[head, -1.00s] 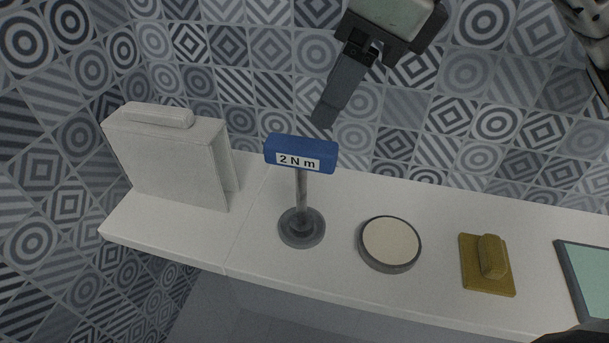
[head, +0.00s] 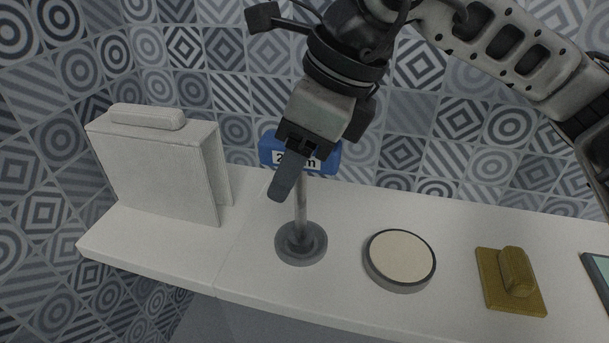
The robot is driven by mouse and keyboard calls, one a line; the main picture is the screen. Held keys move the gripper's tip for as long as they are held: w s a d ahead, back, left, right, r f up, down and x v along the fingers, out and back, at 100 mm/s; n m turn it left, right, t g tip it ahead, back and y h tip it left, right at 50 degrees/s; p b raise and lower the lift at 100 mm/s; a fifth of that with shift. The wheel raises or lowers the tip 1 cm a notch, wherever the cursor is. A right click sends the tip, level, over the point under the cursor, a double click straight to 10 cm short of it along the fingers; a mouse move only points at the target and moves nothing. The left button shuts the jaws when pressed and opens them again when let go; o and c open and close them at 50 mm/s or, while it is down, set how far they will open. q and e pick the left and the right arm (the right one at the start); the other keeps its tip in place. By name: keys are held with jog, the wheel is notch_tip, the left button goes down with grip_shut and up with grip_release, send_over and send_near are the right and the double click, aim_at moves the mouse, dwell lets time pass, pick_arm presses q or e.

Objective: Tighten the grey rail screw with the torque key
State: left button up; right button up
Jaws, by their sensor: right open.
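The torque key stands upright, with a blue handle (head: 327,160) and a thin grey shaft (head: 301,205). Its "2 N m" label is partly covered by my gripper. The shaft's lower end meets a round grey base (head: 301,244) on the white shelf. I cannot tell whether this base is the grey rail screw or a holder. My right gripper (head: 287,176) points down at the handle, overlapping its left part. It is open, though its fingers line up in this view; contact with the handle cannot be told. My left gripper is out of view.
A white case-like box (head: 160,165) stands left on the white shelf (head: 150,255). Right of the key lie a round cream-topped disc (head: 400,256), a mustard block with a knob (head: 512,280) and a green-topped panel (head: 599,270). A patterned tile wall rises behind.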

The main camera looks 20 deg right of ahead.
grip_shut()
jog(key=shift+r, duration=0.15)
jog(key=shift+r+p, duration=0.8)
jog(key=shift+r, duration=0.3)
jog(key=shift+r+p, duration=1.1)
jog(key=shift+r, duration=0.75)
